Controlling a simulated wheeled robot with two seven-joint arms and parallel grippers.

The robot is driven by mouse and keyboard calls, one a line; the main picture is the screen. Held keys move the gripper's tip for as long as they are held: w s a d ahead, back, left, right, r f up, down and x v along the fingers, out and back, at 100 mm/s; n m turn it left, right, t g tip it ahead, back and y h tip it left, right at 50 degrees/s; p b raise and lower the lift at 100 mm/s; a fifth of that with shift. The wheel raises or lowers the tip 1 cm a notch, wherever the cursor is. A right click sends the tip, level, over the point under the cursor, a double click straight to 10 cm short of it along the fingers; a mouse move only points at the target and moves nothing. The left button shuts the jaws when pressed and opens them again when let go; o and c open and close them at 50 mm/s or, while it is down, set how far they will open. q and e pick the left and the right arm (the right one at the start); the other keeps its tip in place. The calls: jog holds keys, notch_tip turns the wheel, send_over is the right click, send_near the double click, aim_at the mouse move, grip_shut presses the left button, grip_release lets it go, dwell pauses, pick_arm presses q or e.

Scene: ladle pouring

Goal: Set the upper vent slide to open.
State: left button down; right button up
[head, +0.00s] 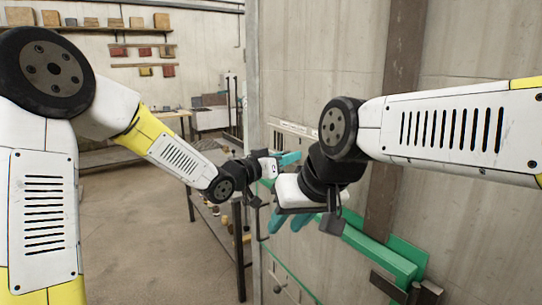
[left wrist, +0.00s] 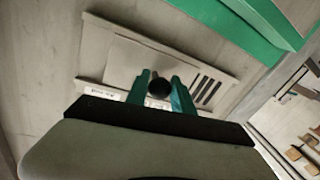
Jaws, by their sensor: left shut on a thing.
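In the left wrist view the vent slide is a pale flat plate (left wrist: 135,58) in a rail frame on the wall. A round dark knob (left wrist: 160,88) stands on it, and several dark slots (left wrist: 206,90) show to its right. My left gripper (left wrist: 160,97) has its teal fingers on either side of the knob, shut on it. In the head view my left gripper (head: 289,160) is at the wall, and the vent there is mostly hidden by my arms. My right gripper (head: 288,222) is lower and nearer, its teal fingers apart and empty.
A green rail (head: 380,253) with a dark bracket runs along the wall below my right arm. A brown post (head: 380,205) stands behind that arm. A dark-legged table (head: 238,240) is at the left of the wall edge. The floor at left is clear.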

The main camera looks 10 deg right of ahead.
pick_arm(q)
jog(key=shift+s+d, duration=0.15)
jog(key=shift+s, duration=0.05)
jog(key=c, duration=1.1)
grip_release()
jog(key=shift+s, duration=0.1)
jog(key=shift+a, duration=0.2)
jog(key=shift+s+a, duration=0.1)
jog(key=shift+a, duration=0.25)
jog(key=v, duration=0.6)
jog(key=shift+s+a, duration=0.25)
jog(key=shift+a, duration=0.05)
